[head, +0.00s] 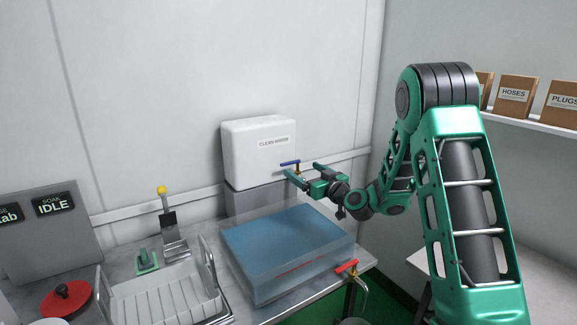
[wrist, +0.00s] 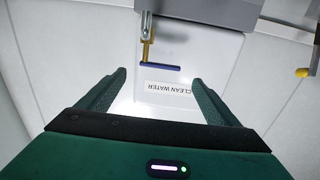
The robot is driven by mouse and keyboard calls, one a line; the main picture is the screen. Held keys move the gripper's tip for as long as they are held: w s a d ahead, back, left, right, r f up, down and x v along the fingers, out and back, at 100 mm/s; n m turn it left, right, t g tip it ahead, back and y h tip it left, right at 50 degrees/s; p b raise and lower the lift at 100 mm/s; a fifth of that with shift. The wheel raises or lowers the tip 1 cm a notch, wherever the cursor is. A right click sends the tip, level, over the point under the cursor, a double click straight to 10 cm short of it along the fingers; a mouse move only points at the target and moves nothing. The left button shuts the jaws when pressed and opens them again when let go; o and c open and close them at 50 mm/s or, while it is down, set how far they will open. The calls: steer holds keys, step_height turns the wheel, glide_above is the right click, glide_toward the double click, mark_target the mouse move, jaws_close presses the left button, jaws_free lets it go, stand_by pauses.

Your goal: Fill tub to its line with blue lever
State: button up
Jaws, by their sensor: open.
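The blue lever (head: 290,163) sits on a brass tap at the front of the white clean water tank (head: 250,140). In the wrist view the blue lever (wrist: 160,67) lies ahead of my gripper (wrist: 158,80), crosswise between the fingers' lines. My gripper (head: 296,180) is open and empty, close to the tap; I cannot tell whether it touches the lever. The clear tub (head: 262,285) stands below the tap and holds blue-tinted water. A red lever (head: 346,267) is on a tap at the tub's front right.
A white dish rack (head: 160,305) stands left of the tub. A grey panel (head: 45,240) reads IDLE. Boxes (head: 515,100) sit on the right shelf.

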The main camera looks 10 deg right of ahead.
mark_target(291, 162)
steer(key=x, duration=0.9)
steer(key=shift+w, duration=0.15)
